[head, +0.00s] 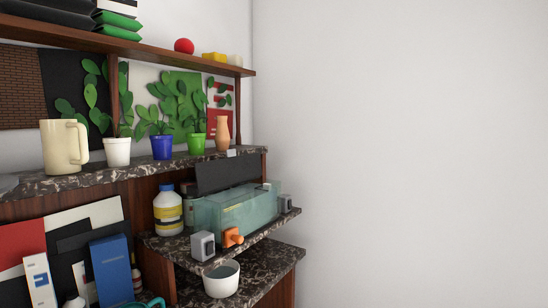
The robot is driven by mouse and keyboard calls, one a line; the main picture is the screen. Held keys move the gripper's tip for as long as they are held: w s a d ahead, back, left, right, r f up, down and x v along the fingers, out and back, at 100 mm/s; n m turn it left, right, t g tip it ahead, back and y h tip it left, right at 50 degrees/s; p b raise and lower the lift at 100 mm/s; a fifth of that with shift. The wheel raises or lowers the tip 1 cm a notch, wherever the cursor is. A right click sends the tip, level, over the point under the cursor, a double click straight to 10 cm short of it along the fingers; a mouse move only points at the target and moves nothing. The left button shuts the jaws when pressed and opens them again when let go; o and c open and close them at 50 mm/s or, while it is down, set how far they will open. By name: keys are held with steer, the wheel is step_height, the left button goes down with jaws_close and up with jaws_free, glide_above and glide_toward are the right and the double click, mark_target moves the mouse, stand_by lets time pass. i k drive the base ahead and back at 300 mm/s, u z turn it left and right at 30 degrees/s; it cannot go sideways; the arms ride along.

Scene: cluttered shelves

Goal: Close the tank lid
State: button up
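A dark flat panel (228,175), which looks like the tank lid, stands raised along the tank's back edge, so the lid appears open. The tank's top looks uncovered. My gripper is not in view.
A white bottle with a yellow label (168,209) stands left of the tank. A grey box (203,246) and an orange object (233,237) sit at its front. A white bowl (221,279) is below. Potted plants stand above; open space lies right.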

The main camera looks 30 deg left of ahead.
mark_target(211, 176)
steer(key=i, duration=1)
steer(key=u, duration=0.6)
steer(key=i, duration=0.95)
steer(key=u, duration=1.4)
steer(key=i, duration=0.5)
steer(key=u, duration=0.35)
